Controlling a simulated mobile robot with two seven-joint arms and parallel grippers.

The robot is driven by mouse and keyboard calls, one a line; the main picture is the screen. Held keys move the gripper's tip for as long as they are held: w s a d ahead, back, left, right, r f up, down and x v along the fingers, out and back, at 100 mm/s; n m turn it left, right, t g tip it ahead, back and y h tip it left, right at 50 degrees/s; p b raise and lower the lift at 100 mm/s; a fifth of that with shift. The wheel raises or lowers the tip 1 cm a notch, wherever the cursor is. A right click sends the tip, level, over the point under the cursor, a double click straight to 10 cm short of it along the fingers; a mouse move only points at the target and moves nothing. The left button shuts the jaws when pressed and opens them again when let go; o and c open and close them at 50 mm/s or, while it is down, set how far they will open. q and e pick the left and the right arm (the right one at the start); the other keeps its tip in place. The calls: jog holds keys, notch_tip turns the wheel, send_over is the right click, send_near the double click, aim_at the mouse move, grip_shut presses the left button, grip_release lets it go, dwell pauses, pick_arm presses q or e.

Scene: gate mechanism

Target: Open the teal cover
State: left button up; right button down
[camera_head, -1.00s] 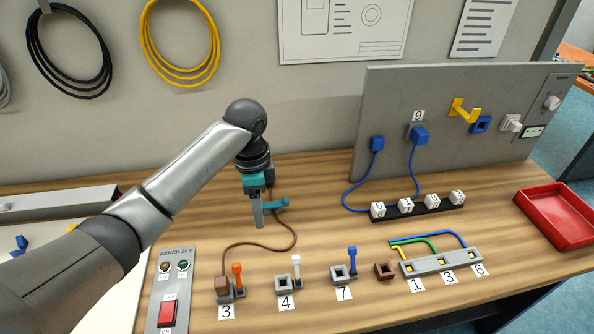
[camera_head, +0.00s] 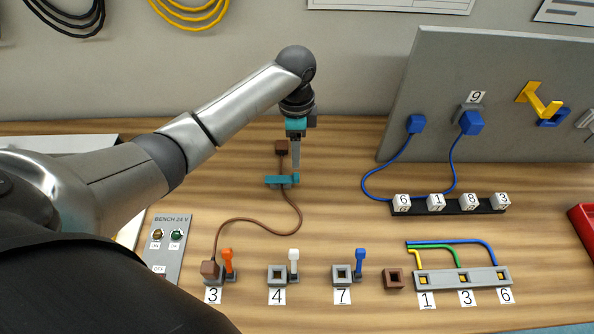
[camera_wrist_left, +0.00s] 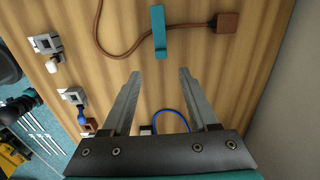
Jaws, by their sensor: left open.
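The teal cover (camera_head: 280,181) is a narrow bar low over the wood bench, with a small upright bit at its right end. It also shows in the left wrist view (camera_wrist_left: 158,32), beyond the fingertips. My left gripper (camera_head: 296,167) points down just behind and above the right end of the cover in the head view. In the wrist view its two fingers (camera_wrist_left: 160,73) are spread with nothing between them, and the cover appears apart from them. What lies under the cover is mostly hidden.
Several sockets with orange, white (camera_head: 293,262) and blue levers stand in front. An upright grey panel (camera_head: 500,90) is at right.

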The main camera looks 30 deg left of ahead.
aim_at(296, 176)
pick_arm(q)
notch_tip(296, 176, down, 10)
jog(key=shift+r+b, duration=0.2)
jog(key=shift+b, duration=0.5)
jog(key=shift+w, duration=0.1)
jog(key=shift+c, duration=0.2)
grip_shut()
dwell(0.6)
